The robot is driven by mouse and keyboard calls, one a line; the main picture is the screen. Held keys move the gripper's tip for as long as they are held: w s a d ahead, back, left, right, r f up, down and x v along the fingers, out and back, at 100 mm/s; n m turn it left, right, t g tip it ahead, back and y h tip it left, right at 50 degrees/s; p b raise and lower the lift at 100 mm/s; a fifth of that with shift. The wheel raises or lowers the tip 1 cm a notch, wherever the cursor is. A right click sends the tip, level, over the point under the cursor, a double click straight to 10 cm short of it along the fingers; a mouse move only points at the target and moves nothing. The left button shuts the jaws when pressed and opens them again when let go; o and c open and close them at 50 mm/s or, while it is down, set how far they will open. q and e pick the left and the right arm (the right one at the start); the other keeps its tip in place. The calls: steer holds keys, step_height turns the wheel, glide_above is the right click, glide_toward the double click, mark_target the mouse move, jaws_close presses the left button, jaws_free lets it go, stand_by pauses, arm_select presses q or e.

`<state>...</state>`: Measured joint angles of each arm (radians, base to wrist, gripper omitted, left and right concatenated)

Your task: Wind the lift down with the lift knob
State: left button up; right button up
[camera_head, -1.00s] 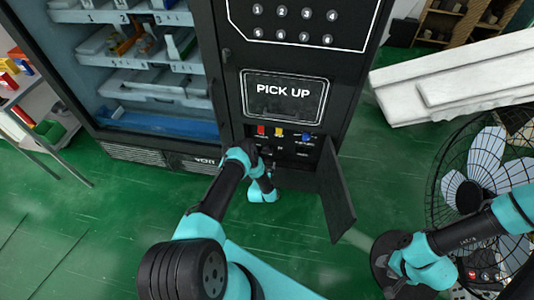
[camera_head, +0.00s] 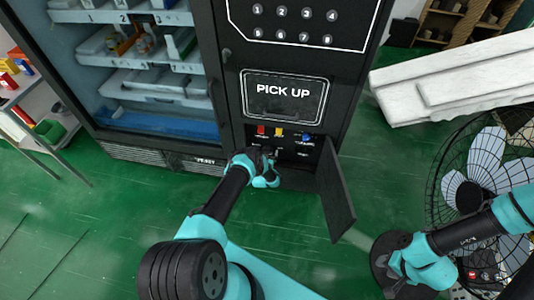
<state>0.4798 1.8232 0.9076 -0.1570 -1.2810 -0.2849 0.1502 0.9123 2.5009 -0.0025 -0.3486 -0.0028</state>
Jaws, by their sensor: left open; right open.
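The lift knob cannot be told apart from the other small controls, and the lettering is too small to read. My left gripper (camera_head: 268,170) is open at the compartment's left side and covers part of the controls. Whether it touches a knob cannot be seen. My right gripper (camera_head: 397,264) is open at the lower right, well away from the compartment.
The compartment's door (camera_head: 338,192) hangs open to the right of my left gripper. A caged fan (camera_head: 490,160) stands at the right beside my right arm. White slabs (camera_head: 450,88) lie behind it. The green floor (camera_head: 120,220) at the left is clear.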

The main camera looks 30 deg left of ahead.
arm_select(q)
steer(key=shift+c, duration=0.2)
steer(key=c, duration=0.9)
steer(key=shift+o, duration=0.2)
steer(key=shift+n, duration=0.4)
steer(key=n, duration=0.3)
steer(key=shift+a, duration=0.1)
steer(key=n, duration=0.4)
steer(key=shift+n, duration=0.4)
steer(key=n, duration=0.4)
steer(key=shift+a+f, duration=0.15)
steer(key=shift+n, duration=2.2)
